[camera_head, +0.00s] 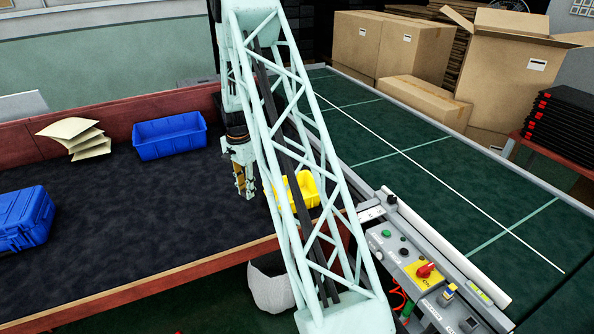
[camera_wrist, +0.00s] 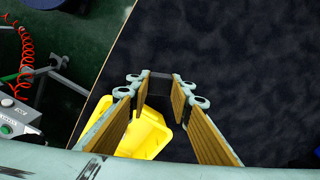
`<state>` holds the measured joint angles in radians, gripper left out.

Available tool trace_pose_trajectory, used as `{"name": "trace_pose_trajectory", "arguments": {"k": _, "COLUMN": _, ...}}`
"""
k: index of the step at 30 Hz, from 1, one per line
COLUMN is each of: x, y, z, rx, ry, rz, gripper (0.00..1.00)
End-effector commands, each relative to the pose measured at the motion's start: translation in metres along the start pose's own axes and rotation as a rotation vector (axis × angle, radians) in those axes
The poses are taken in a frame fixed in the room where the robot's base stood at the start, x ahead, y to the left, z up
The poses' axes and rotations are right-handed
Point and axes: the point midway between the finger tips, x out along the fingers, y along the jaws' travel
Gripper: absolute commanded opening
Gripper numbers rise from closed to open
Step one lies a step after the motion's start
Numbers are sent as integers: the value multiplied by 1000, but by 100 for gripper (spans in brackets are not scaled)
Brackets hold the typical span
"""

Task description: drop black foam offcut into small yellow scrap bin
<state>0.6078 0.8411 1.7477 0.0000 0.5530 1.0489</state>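My gripper (camera_head: 245,188) points down over the dark worktable, just left of the small yellow scrap bin (camera_head: 312,190). In the wrist view, a dark grey-black block, the black foam offcut (camera_wrist: 161,84), fills the gap between the far ends of my gripper's fingers (camera_wrist: 162,88). The ridged tan pads are on either side of it. The foam cannot be made out in the head view. The yellow bin also shows in the wrist view (camera_wrist: 152,140), partly behind the left finger. My arm covers part of the bin in the head view.
A blue open bin (camera_head: 169,136), stacked cream sheets (camera_head: 78,137) and a blue case (camera_head: 24,218) are on the worktable (camera_head: 130,235). A control panel (camera_head: 420,270) stands to the right. The table's middle is clear.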

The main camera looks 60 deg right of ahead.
Motion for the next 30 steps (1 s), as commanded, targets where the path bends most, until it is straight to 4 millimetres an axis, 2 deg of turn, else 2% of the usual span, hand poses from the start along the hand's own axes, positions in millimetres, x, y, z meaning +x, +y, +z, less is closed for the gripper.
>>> {"name": "trace_pose_trajectory", "arguments": {"k": 1, "x": -2, "y": 5, "z": -16, "rx": 48, "ry": 0, "rz": -1, "gripper": 16}}
{"name": "trace_pose_trajectory", "arguments": {"k": 3, "x": -4, "y": 11, "z": -36, "rx": 116, "ry": 0, "rz": -1, "gripper": 16}}
{"name": "trace_pose_trajectory", "arguments": {"k": 18, "x": -16, "y": 69, "z": -168, "rx": 579, "ry": 0, "rz": -1, "gripper": 16}}
{"name": "trace_pose_trajectory", "arguments": {"k": 24, "x": -19, "y": 87, "z": -198, "rx": 693, "ry": 0, "rz": 0, "gripper": 16}}
{"name": "trace_pose_trajectory", "arguments": {"k": 30, "x": -19, "y": 93, "z": -208, "rx": 733, "ry": 0, "rz": 0, "gripper": 16}}
